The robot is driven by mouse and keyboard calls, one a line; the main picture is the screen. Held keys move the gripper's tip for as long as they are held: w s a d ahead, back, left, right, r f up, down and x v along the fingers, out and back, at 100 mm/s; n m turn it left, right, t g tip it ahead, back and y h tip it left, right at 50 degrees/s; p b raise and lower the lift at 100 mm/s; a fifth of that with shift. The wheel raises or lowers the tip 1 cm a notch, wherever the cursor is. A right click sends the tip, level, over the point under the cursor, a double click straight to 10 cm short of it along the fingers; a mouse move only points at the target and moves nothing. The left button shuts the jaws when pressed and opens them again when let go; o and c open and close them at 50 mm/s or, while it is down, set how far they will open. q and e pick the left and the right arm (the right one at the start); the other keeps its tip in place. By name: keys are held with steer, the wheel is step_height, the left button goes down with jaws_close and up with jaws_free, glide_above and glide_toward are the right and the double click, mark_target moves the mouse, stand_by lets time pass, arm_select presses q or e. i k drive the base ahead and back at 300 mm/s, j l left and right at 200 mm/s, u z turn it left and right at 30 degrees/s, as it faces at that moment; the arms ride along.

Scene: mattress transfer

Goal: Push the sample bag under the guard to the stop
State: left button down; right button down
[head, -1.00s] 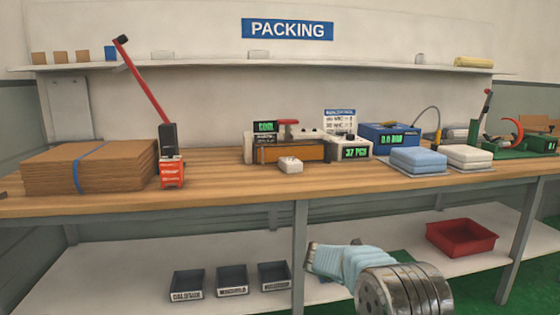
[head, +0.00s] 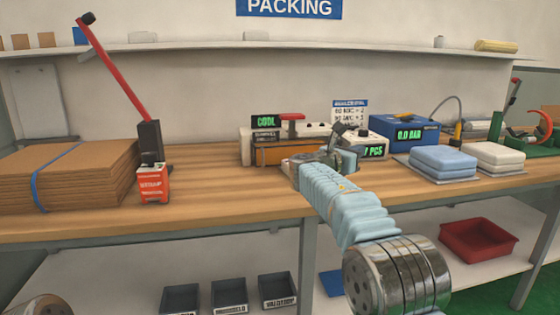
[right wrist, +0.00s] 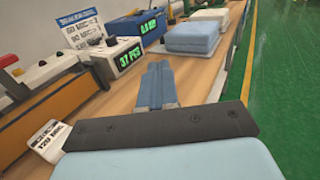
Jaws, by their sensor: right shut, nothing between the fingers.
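My right gripper (head: 350,133) reaches over the bench in front of the sealing machine; in the right wrist view its blue fingers (right wrist: 157,85) are shut together with nothing between them. The small white sample bag (head: 287,166) lies on the bench before the machine, mostly hidden behind my gripper in the head view. A white labelled piece, likely the bag, shows left of my fingers in the right wrist view (right wrist: 42,140), apart from them. The machine's orange guard (head: 270,154) shows behind, also in the right wrist view (right wrist: 45,112). The stop cannot be made out. My left gripper is out of view.
A counter box (head: 373,152) and a blue gauge box (head: 405,136) stand right of the machine. Stacked blue pads (head: 443,162) and white pads (head: 492,158) lie further right. Bench between is clear.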

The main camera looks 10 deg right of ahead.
mark_target(285, 167)
steer(key=i, duration=0.85)
